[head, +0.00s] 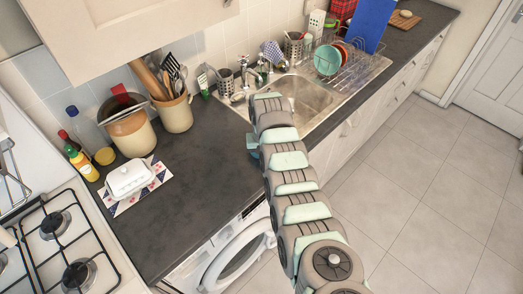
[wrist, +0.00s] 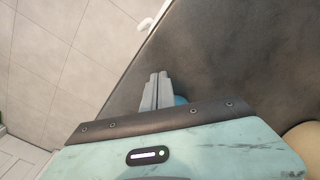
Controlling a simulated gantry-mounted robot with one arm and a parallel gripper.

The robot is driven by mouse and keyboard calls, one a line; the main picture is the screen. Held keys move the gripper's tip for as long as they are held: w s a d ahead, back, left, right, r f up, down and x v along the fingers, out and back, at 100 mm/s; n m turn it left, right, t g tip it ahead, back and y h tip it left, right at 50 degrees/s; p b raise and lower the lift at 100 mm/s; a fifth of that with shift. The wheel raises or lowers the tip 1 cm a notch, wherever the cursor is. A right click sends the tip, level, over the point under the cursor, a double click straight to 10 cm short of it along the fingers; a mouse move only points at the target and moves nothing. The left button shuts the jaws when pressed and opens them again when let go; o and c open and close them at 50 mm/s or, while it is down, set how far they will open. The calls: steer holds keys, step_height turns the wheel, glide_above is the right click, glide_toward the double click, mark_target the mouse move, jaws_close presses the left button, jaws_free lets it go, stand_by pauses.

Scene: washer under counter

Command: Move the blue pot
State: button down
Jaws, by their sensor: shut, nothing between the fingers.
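A small rounded blue patch, likely part of the blue pot (wrist: 180,100), shows in the wrist view beside my fingers, over the dark counter. Most of it is hidden behind my gripper. My gripper (wrist: 157,91) is shut, with its two grey fingers together and nothing between them. I cannot tell whether the fingers touch the blue thing. In the head view my arm reaches over the counter in front of the sink and hides most of that spot. A blue-green bit shows at the arm's left side there, but I cannot tell if it is pot or gripper.
A sink (head: 304,98) and a dish rack (head: 345,62) lie beyond my arm. A white butter dish (head: 130,177), crocks (head: 176,112) and bottles (head: 80,160) stand left. An open washer door (head: 238,256) juts out below. The counter's middle (head: 205,185) is clear.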

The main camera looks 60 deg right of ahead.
steer(key=shift+s+a+r, duration=0.1)
steer(key=shift+a+r, duration=0.1)
steer(key=shift+a, duration=0.1)
step_height(320, 180, up, 10)
steer(key=shift+f, duration=0.15)
steer(key=shift+f, duration=0.1)
